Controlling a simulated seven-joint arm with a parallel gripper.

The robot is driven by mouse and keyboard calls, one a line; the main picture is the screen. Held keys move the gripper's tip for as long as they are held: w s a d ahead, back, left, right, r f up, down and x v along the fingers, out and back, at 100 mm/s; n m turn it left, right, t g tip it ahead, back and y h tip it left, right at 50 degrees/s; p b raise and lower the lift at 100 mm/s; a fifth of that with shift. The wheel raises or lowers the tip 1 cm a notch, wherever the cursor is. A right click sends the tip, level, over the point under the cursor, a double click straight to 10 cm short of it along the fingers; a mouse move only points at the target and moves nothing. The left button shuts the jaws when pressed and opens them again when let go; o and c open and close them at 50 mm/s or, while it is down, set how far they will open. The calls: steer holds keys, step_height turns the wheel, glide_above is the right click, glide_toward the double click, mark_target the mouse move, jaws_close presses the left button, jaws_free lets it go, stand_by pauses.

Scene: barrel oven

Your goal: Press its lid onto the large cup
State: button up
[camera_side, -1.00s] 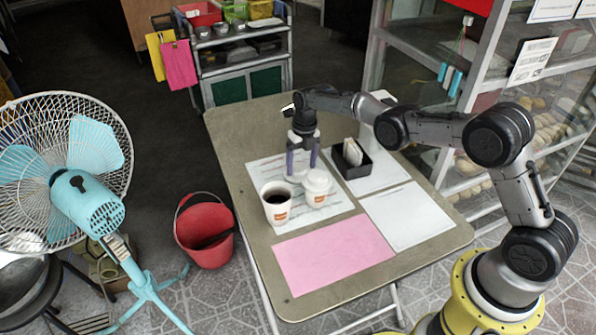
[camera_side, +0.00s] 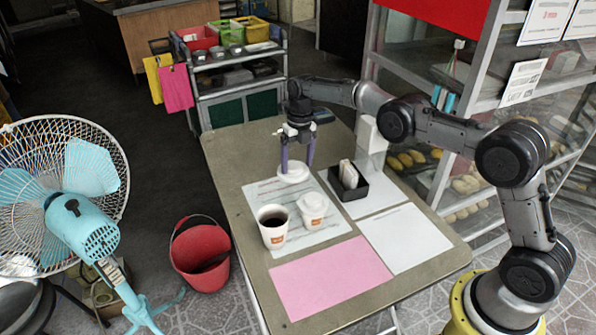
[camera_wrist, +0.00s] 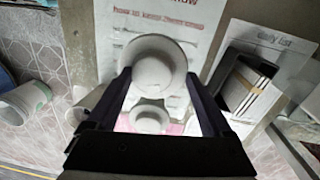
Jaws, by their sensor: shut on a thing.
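The large cup (camera_side: 273,229) is a white paper cup with an orange label. It stands upright and uncovered on a printed white sheet, with dark drink inside. My gripper (camera_side: 297,167) is shut on a white round lid (camera_side: 293,173), behind and slightly right of the large cup in the side view. The lid looks roughly level and apart from the cup. In the wrist view the lid (camera_wrist: 153,66) sits between my fingertips (camera_wrist: 158,78). There the large cup (camera_wrist: 84,106) is mostly hidden behind the left finger.
A smaller white cup with its lid on (camera_side: 313,211) stands right beside the large cup. A black box with packets (camera_side: 348,183) is to the right. A pink sheet (camera_side: 330,278) and a white sheet (camera_side: 408,238) lie flat with free room on them.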

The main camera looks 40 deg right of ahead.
steer(key=s+a+r+m, duration=0.2)
steer(key=s+a+r, duration=0.25)
steer(key=a, duration=0.35)
steer(key=s+a+r+m, duration=0.3)
steer(key=s+a, duration=0.2)
steer(key=a, duration=0.2)
step_height(320, 180, down, 6)
steer(key=shift+a+f, duration=0.15)
steer(key=shift+s+f, duration=0.1)
steer(key=shift+f, duration=0.1)
stand_by(2.0)
steer(key=o, duration=1.1)
steer(key=shift+c, duration=0.2)
steer(key=shift+r, duration=0.1)
step_height(320, 180, up, 7)
stand_by(0.5)
